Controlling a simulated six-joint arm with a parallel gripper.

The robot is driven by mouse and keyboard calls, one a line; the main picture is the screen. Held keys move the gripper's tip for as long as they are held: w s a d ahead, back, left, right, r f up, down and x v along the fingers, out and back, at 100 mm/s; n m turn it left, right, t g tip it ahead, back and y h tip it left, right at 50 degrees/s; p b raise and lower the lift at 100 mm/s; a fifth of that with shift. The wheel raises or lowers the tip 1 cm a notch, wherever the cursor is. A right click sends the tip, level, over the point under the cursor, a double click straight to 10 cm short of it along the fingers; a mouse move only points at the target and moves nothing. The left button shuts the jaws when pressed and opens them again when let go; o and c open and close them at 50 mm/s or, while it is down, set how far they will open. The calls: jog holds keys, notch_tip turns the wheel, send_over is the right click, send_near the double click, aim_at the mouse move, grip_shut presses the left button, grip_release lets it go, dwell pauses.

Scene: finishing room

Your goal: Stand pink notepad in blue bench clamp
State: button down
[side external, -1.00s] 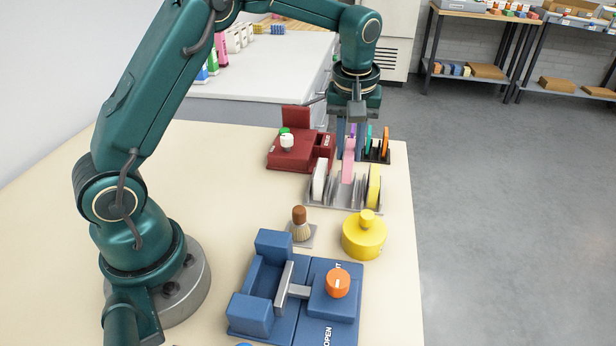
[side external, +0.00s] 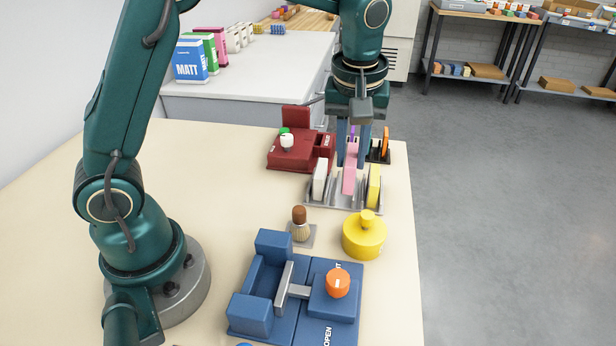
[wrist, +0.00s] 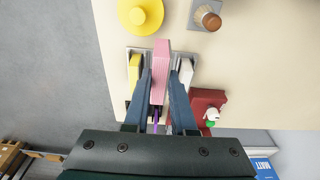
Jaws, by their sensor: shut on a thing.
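The pink notepad (side external: 350,170) stands upright in the grey rack (side external: 330,200), between a white pad (side external: 320,179) and a yellow pad (side external: 374,186). My gripper (side external: 353,158) points down with its fingers shut on the pink notepad. In the wrist view the notepad (wrist: 161,68) sits between the two fingers. I cannot tell whether its lower edge still touches the rack. The blue bench clamp (side external: 256,285) is at the front, with a grey jaw plate (side external: 284,288) and an orange knob (side external: 338,282). A gap shows between the plate and the blue back wall.
A yellow round pot (side external: 364,236) and a brush on a small plate (side external: 301,226) stand between rack and clamp.

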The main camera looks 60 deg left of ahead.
jog(key=s+d+f, duration=0.1)
jog(key=s+d, duration=0.2)
jog(key=s, duration=0.7)
jog(key=s+d+f, duration=0.1)
jog(key=s+d, duration=0.2)
jog(key=s, duration=0.6)
jog(key=shift+a+f, duration=0.1)
jog(key=shift+f, duration=2.4)
jog(key=shift+f, duration=0.6)
jog(key=c, duration=1)
grip_release()
jog(key=r, duration=0.7)
jog(key=s+d+r, duration=0.1)
jog(key=r, duration=0.3)
jog(key=shift+d, duration=0.1)
